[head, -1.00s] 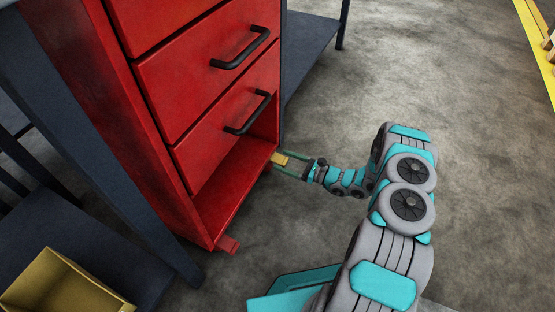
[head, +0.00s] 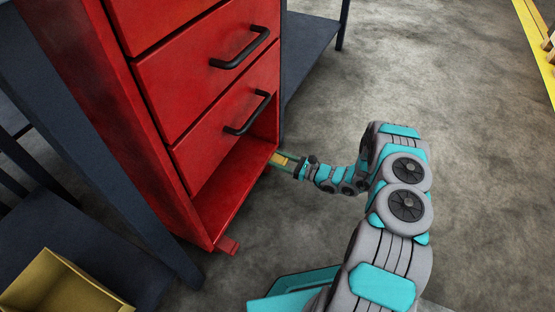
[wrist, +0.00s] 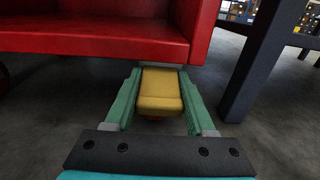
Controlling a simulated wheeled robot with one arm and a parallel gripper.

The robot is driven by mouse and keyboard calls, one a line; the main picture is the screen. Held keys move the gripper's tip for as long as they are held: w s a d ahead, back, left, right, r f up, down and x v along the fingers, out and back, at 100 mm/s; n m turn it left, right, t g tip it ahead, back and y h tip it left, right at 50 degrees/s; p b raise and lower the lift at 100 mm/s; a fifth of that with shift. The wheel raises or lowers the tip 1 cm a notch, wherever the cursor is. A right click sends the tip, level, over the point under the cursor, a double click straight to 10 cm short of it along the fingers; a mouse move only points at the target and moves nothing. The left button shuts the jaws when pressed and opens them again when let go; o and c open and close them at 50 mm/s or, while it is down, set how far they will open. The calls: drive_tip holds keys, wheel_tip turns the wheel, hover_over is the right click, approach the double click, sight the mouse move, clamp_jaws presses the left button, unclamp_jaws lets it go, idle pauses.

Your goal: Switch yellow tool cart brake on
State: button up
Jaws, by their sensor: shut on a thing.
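The tool cart (head: 150,110) is red, with drawers and an open bottom shelf. A yellow brake pedal (wrist: 160,92) sticks out under its bottom edge in the wrist view. In the head view the pedal (head: 279,158) is a small yellow patch at the cart's right front corner. My gripper (wrist: 160,100) has one green finger along each side of the pedal and is shut on it. The pedal looks about level. Its underside and mount are mostly hidden. A red pedal (head: 228,245) sits at the cart's other lower corner.
A dark workbench leg (wrist: 265,60) stands right of the pedal in the wrist view. A dark bench shelf (head: 310,40) lies behind the cart. A yellow bin (head: 60,285) sits at lower left. The concrete floor (head: 470,130) on the right is clear.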

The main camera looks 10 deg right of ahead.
clamp_jaws()
drive_tip(key=shift+a+f+t+y, duration=0.1)
drive_tip(key=shift+f+t+y, duration=0.1)
drive_tip(key=shift+t+y, duration=0.15)
idle(0.4)
drive_tip(key=shift+f+y, duration=0.1)
drive_tip(key=shift+y, duration=0.25)
drive_tip(key=o, duration=0.7)
unclamp_jaws()
drive_tip(key=shift+o, duration=0.2)
